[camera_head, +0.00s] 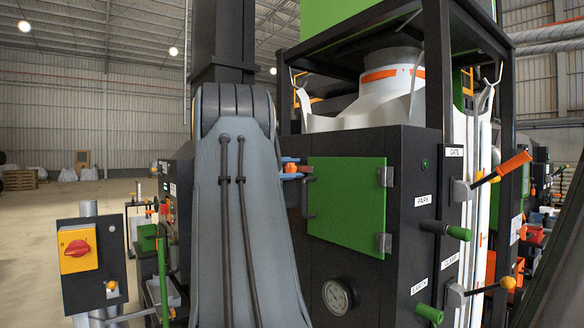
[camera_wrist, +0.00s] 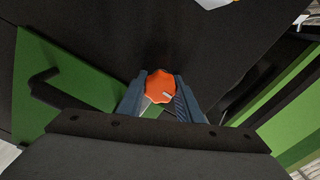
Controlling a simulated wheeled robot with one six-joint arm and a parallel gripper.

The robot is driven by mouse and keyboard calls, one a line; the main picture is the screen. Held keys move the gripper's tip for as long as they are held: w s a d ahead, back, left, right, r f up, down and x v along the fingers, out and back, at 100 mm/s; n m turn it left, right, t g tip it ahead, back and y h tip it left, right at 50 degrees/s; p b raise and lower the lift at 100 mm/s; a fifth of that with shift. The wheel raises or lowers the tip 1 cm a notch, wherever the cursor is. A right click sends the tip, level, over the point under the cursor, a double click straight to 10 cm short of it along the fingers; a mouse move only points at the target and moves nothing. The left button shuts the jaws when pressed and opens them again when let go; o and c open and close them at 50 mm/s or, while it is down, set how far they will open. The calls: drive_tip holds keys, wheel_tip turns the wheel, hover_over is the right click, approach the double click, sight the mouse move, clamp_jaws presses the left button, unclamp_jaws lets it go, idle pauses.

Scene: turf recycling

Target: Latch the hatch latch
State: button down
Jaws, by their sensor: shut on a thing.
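The green hatch (camera_head: 346,205) on the black machine cabinet looks closed, with hinges on its right edge. In the wrist view the hatch (camera_wrist: 75,75) lies to the left with a dark bar handle (camera_wrist: 45,90). The orange latch knob (camera_head: 291,167) is beside the hatch's upper left corner. My gripper (camera_wrist: 161,92) is shut on the orange knob (camera_wrist: 160,84), one blue-grey finger on each side. In the head view my gripper (camera_head: 294,176) is mostly hidden behind my grey arm. The latch's part behind the knob is hidden.
On the cabinet's right side are labelled levers, including an orange one (camera_head: 502,166) and green-gripped ones (camera_head: 458,233). A round gauge (camera_head: 337,296) sits below the hatch. A yellow switch box with a red knob (camera_head: 78,248) stands at the left. Open floor (camera_head: 60,212) lies behind it.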

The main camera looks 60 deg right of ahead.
drive_tip(key=shift+w+a+f+n, duration=0.1)
drive_tip(key=shift+w+n, duration=0.2)
drive_tip(key=shift+w, duration=0.1)
drive_tip(key=c, duration=1.6)
unclamp_jaws()
drive_tip(key=shift+w, duration=0.1)
drive_tip(key=shift+o, duration=0.3)
drive_tip(key=shift+w+a, duration=0.2)
drive_tip(key=shift+w, duration=0.15)
drive_tip(key=shift+s+d, duration=0.15)
drive_tip(key=shift+s, duration=0.2)
drive_tip(key=b+v, duration=0.3)
drive_tip(key=v, duration=0.5)
